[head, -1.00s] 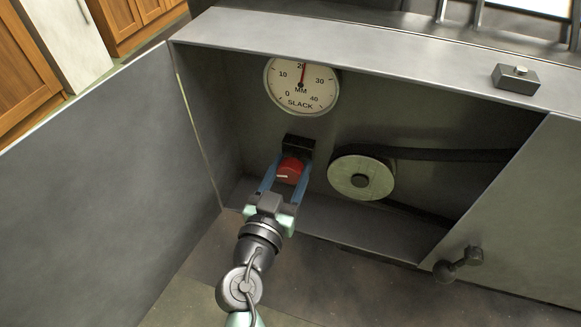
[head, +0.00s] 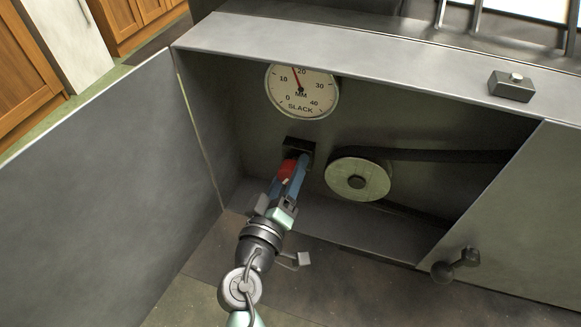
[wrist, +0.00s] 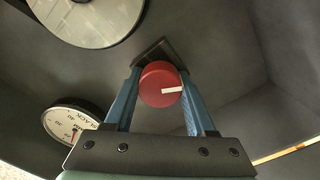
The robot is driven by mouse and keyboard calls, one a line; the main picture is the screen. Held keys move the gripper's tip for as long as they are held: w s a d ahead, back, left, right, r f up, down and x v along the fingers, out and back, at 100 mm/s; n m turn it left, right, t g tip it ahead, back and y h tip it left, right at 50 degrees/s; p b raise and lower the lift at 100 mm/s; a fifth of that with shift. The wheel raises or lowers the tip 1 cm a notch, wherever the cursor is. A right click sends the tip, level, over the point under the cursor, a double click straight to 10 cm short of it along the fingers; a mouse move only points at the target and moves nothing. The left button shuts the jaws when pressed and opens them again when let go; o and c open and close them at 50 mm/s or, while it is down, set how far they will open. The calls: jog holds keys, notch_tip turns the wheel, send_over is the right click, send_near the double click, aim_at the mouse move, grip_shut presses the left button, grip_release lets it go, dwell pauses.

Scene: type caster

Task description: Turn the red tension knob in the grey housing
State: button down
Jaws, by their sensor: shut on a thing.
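The red tension knob (head: 287,167) sits on a dark mount (head: 299,146) at the back wall of the open grey housing (head: 330,26). My gripper (head: 292,172) is shut on the knob, with one blue finger on either side of it. In the wrist view the red knob (wrist: 161,84) lies between the fingertips, and its white mark points right. The slack gauge (head: 301,92) above has its red needle a little left of 20. The gauge also shows in the wrist view (wrist: 62,115).
A pale pulley (head: 357,178) with a dark belt (head: 450,155) is right of the knob. The open door panel (head: 100,165) stands at the left. A small box with a button (head: 512,86) is on the housing top. A dark handle (head: 458,265) sticks out at lower right.

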jog(key=shift+f+n+p, duration=0.1)
jog(key=shift+n+p, duration=0.35)
jog(key=shift+n, duration=1.55)
jog(key=shift+c, duration=1.2)
grip_release()
jog(key=shift+s+a, duration=0.1)
jog(key=shift+s, duration=0.05)
jog(key=p+v, duration=0.2)
jog(key=v, duration=1)
jog(key=shift+s+p, duration=0.4)
jog(key=shift+a, duration=0.1)
